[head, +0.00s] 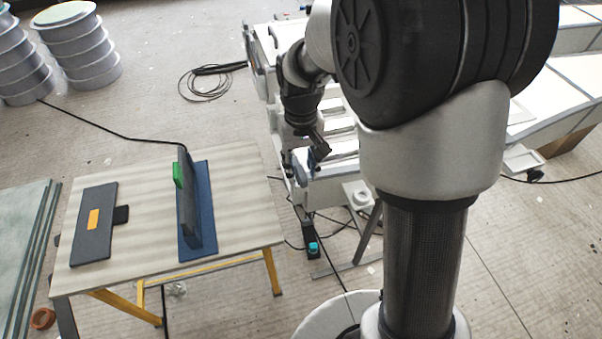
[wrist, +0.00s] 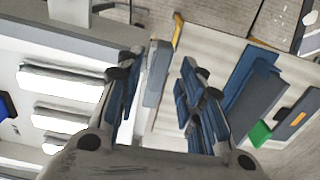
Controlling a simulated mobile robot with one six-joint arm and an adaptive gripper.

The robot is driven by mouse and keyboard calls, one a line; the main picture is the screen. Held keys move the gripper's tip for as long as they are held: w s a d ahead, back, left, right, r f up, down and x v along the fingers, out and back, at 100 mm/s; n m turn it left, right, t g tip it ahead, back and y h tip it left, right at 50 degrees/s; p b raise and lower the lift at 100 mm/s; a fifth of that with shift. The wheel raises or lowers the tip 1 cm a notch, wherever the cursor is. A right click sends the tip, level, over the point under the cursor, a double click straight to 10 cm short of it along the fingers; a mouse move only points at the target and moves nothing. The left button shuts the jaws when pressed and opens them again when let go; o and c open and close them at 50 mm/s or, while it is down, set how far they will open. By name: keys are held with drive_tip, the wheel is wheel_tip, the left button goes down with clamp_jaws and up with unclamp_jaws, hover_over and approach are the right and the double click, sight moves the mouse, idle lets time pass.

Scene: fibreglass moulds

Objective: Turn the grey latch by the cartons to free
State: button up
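My gripper (wrist: 160,85) is open in the wrist view, with blue-padded fingers spread on both sides. A narrow grey upright piece (wrist: 157,75) shows in the gap between the fingers and may be the grey latch. I cannot tell whether either finger touches it. In the head view my gripper (head: 312,162) points down beside the near end of a white mould frame (head: 335,192); the latch is not clear there. I make out no cartons in either view.
A wooden-topped table (head: 145,205) with yellow legs stands left of my gripper. It carries dark panels (head: 95,238), a blue base (head: 205,190) and a green block (head: 178,174). Ribbed drums (head: 85,55) and a coiled cable (head: 208,90) lie beyond. Cables cross the floor.

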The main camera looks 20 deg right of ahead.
drive_tip(key=shift+f, duration=0.75)
drive_tip(key=shift+c, duration=0.4)
clamp_jaws()
